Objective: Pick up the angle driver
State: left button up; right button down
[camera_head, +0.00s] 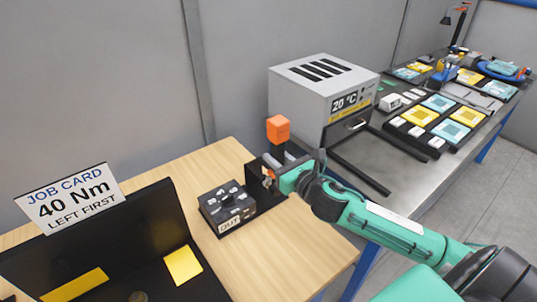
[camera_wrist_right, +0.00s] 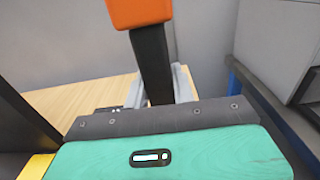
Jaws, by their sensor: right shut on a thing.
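The angle driver (camera_head: 278,130) has an orange block-shaped top and a black stem, and stands roughly upright above a black holder at the right side of the wooden table. My right gripper (camera_head: 274,165) is shut on it below the orange top. In the right wrist view the driver's black stem (camera_wrist_right: 152,65) rises between the grey fingers, with the orange part cut off by the top edge. The driver's lower end is hidden, so I cannot tell whether it still touches the holder. My left gripper is not in view.
A black box marked OUT (camera_head: 228,208) sits left of the driver. A job card sign (camera_head: 70,198) reading 40 Nm stands by a black bin at left. A grey oven (camera_head: 320,92) showing 20 °C stands behind my right arm, beside trays with coloured pieces. Bare wood lies in front.

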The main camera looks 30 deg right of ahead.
jog(key=s+d+b, duration=0.1)
jog(key=s+b, duration=0.2)
jog(key=s, duration=0.9)
jog(key=shift+d+r, duration=0.15)
jog(key=shift+d, duration=0.2)
jog(key=c, duration=1.8)
grip_release()
grip_shut()
